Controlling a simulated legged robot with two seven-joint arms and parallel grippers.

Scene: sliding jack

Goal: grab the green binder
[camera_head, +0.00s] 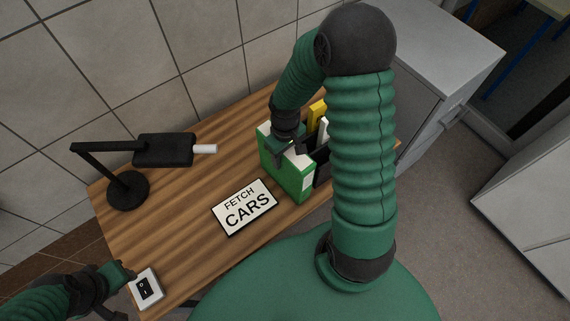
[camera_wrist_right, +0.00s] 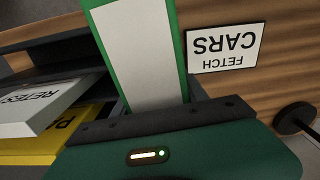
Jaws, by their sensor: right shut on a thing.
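The green binder (camera_head: 287,172) stands upright on the wooden desk, with a white label on its spine. In the right wrist view the binder (camera_wrist_right: 181,40) runs up from the jaws. My right gripper (camera_head: 291,146) reaches down over the binder's top edge and is shut on it. The fingertips are partly hidden by the gripper body. My left gripper (camera_head: 120,290) is at the desk's front left corner, beside a small white switch box (camera_head: 145,288). Its fingers look spread apart, and I see no binder near it.
A dark organizer (camera_head: 322,168) right of the binder holds yellow (camera_head: 317,112) and white binders, partly hidden by my arm. A "FETCH CARS" sign (camera_head: 245,207) lies in front. A black lamp (camera_head: 127,188) stands at the left. The desk (camera_head: 185,225) is clear between lamp and sign.

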